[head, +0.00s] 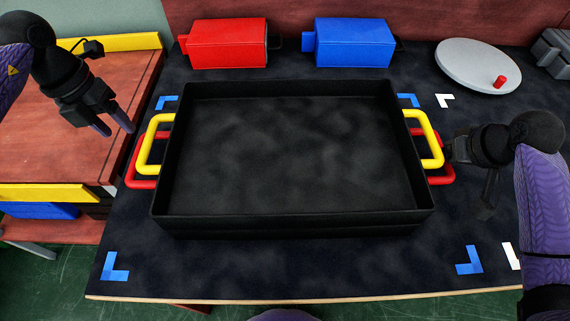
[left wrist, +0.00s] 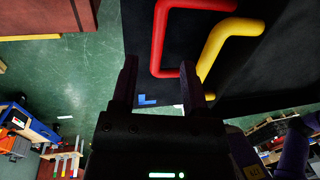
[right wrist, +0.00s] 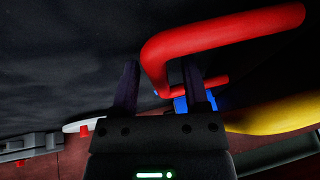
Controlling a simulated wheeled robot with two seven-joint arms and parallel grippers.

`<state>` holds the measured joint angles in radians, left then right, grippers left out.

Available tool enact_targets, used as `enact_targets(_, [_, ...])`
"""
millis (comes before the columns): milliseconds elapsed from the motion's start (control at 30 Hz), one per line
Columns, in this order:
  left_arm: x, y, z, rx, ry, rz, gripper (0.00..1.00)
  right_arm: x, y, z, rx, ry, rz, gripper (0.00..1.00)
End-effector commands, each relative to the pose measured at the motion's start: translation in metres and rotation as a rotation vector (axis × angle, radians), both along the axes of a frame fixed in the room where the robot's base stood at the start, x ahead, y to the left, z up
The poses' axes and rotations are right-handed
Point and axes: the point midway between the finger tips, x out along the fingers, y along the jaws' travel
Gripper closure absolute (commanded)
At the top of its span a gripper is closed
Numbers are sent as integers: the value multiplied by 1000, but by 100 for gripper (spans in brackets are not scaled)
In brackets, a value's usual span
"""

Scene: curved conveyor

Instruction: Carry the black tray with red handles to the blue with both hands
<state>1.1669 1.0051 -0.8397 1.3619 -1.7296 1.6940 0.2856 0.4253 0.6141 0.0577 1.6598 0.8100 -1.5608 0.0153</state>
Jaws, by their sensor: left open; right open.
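Two black trays are stacked on the dark table. The upper tray (head: 295,215) has yellow handles (head: 425,138). The lower black tray (head: 290,230) is mostly hidden beneath it; its red handles (head: 140,182) stick out at both sides. My left gripper (head: 116,128) is open and empty, up and left of the left handles. In the left wrist view the red handle (left wrist: 162,40) lies ahead of its fingers. My right gripper (head: 468,178) is open beside the right handles. In the right wrist view part of the red handle (right wrist: 155,65) appears between its fingertips; contact cannot be told.
Blue corner marks (head: 468,261) lie around the stack, with white corner marks (head: 445,100) to their right. A red box (head: 228,45), a blue box (head: 355,44) and a grey disc (head: 477,65) stand behind. A wooden surface with yellow edges (head: 75,105) is at left.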

Motion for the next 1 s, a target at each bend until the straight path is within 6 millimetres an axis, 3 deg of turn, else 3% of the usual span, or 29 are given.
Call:
enact_targets(100, [0,5,26,-1,-4,1,42,0,0,0,0,0,0,42])
enact_targets(233, [-1,7,40,-1,-1,0,42,0,0,1,0,0,0,42])
enact_targets(367, [-1,8,43,-1,1,0,42,-7,-4,17,-2,-3,-1,42])
enact_targets(600, [-1,8,42,0,1,0,42,-32,-17,78,-4,-4,0,42])
enact_targets(700, [-1,8,42,0,1,0,42,-40,-21,96,-2,-2,-1,42])
enact_targets(1000, [-1,8,42,0,1,0,42,-46,-23,109,0,0,0,42])
